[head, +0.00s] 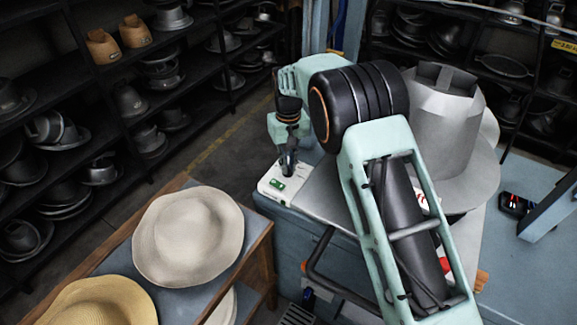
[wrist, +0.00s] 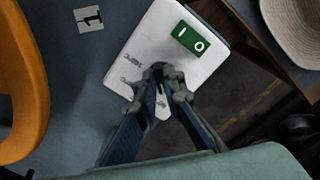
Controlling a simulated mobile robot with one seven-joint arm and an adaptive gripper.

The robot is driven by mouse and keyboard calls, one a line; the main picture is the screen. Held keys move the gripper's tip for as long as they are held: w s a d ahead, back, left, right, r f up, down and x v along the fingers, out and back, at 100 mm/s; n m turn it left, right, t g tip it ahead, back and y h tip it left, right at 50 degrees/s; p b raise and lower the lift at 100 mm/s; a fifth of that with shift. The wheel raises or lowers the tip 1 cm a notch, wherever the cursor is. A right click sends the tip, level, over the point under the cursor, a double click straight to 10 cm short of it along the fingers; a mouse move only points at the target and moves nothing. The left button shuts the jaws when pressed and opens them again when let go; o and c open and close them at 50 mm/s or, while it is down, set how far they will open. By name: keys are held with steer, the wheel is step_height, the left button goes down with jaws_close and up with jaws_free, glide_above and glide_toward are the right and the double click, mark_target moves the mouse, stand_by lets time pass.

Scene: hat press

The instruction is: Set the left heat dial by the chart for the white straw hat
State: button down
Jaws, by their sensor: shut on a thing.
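A white control box (head: 276,182) sits at the front left corner of the blue-grey press bench; it also shows in the wrist view (wrist: 160,42). On it is a green panel (wrist: 190,38) with a white ring and small dark markings beside it. My gripper (head: 288,168) points down at the box, its fingertips (wrist: 163,82) closed together over its lower part. They are shut on a small dial there, which they mostly hide, so its setting is unreadable. The white straw hat (head: 188,237) lies on the wooden side table. I cannot make out a readable chart.
A large grey metal hat form (head: 444,118) stands on the press behind my arm. A tan straw hat (head: 98,303) lies near the white one. Dark shelves with hat blocks line the back.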

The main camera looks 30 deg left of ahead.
steer(key=shift+m, duration=1.1)
steer(key=shift+b, duration=0.3)
steer(key=c, duration=2)
jaws_free()
steer(key=shift+c, duration=0.2)
steer(key=shift+r, duration=0.1)
step_height(320, 180, up, 12)
